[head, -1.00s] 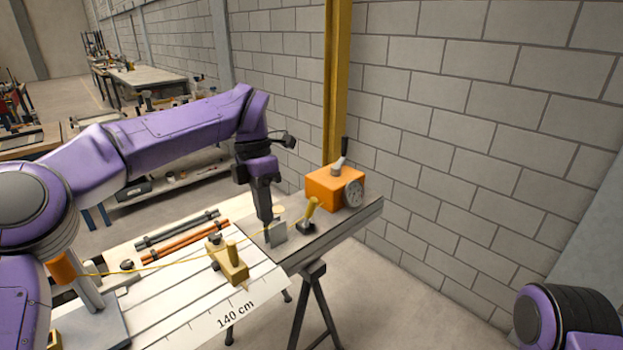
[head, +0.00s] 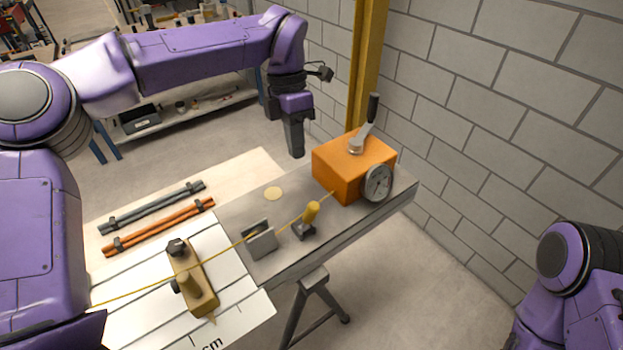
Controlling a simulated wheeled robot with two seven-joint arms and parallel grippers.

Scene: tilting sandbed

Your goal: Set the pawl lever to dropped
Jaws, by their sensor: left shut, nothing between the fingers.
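A short yellow-handled post (head: 311,213) stands on a dark base nearer me; no label shows on either. My left gripper (head: 297,155) is shut and empty, pointing down, left of the orange box and apart from it and the lever. My right gripper is out of view.
A yellow cord runs from the orange box past an upright metal plate (head: 261,241) and over a brass-coloured block (head: 198,288) on the white slatted board. A yellow column (head: 368,75) and a block wall stand behind the box. Orange and grey bars (head: 160,226) lie left.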

